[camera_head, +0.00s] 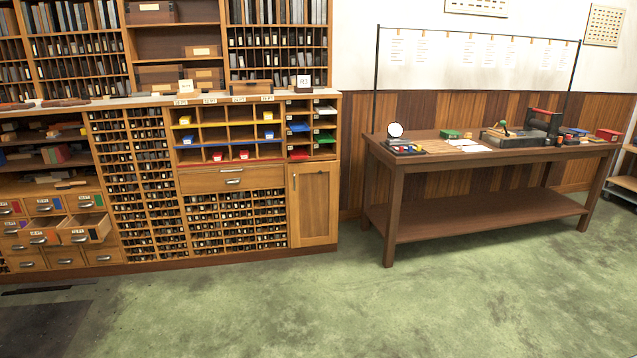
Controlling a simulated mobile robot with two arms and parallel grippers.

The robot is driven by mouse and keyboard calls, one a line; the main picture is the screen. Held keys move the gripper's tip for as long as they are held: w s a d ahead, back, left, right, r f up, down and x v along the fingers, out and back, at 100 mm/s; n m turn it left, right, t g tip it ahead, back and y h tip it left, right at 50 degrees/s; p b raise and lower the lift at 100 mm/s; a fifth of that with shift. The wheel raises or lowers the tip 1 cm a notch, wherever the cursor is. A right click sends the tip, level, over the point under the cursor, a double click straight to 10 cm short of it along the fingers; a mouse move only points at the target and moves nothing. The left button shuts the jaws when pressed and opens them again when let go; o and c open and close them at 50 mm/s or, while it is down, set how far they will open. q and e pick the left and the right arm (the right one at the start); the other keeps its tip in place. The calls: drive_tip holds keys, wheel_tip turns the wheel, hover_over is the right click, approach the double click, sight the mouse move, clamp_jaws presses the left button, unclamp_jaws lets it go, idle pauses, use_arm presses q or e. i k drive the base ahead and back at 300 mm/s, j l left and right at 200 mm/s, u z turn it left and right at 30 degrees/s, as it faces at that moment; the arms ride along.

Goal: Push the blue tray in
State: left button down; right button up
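A blue tray (298,127) sits in a slot of the narrow column at the right end of the wooden cabinet, its front seeming to stick out a little. Two smaller blue pieces, one on the left (188,140) and one on the right (268,133), sit in the wider pigeonholes beside that column. A red tray (299,154) is below the blue tray, and a green tray (325,138) is to its right. Neither of my grippers is in view.
A small drawer (85,230) stands pulled out at the cabinet's lower left. A wooden table (480,220) with tools and papers on top stands at the right. The green floor in front of the cabinet is mostly clear.

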sight(297, 126)
drive_tip(key=i, duration=2.3)
